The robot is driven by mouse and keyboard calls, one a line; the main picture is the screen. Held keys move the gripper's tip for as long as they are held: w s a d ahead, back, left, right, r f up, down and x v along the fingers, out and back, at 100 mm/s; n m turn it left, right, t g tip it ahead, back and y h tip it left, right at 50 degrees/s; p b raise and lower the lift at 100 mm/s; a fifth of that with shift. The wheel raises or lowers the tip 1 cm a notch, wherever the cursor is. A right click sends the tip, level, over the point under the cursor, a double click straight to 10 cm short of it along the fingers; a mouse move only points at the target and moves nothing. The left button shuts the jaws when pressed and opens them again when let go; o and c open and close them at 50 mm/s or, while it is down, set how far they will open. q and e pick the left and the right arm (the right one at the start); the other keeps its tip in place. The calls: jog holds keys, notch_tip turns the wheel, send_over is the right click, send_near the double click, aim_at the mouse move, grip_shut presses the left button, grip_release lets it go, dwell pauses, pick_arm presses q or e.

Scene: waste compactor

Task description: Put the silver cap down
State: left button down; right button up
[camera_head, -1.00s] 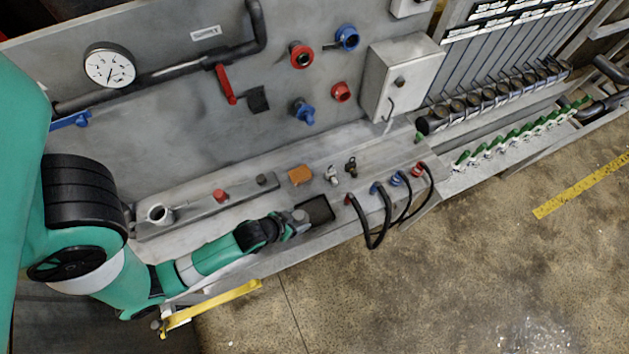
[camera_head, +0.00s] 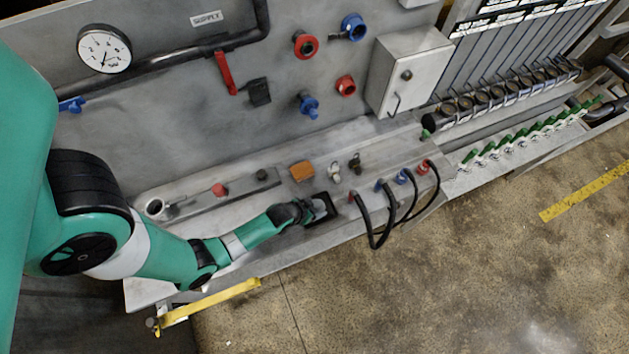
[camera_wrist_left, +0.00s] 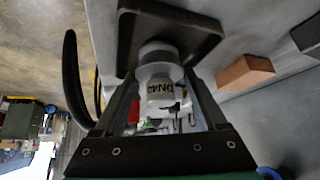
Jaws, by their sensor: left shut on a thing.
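The silver cap (camera_wrist_left: 160,82), a pale grey cylinder with dark lettering, sits between the two fingers of my left gripper (camera_wrist_left: 160,92) in the left wrist view. The gripper is shut on it. A dark square tray (camera_wrist_left: 195,30) lies just beyond the cap in that view; I cannot tell whether the cap touches it. In the head view my left gripper (camera_head: 318,208) is over the same dark tray (camera_head: 332,213) on the bench, and the cap is hardly distinct there. My right gripper is in neither view.
An orange block (camera_head: 302,171) and two small fittings (camera_head: 355,163) stand behind the tray on the bench (camera_head: 265,205). Black hoses (camera_head: 365,225) loop over the bench edge to its right. A red button (camera_head: 219,189) is on the strip at left.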

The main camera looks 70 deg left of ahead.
pick_arm(q)
jog(key=shift+c, duration=1.9)
grip_release()
jog(key=shift+f, duration=0.15)
jog(key=o, duration=0.4)
jog(key=shift+r, duration=0.25)
jog(key=p+v, duration=0.3)
jog(key=v, duration=0.9)
jog(key=shift+s+d+f+p, duration=0.1)
jog(key=shift+p, duration=0.2)
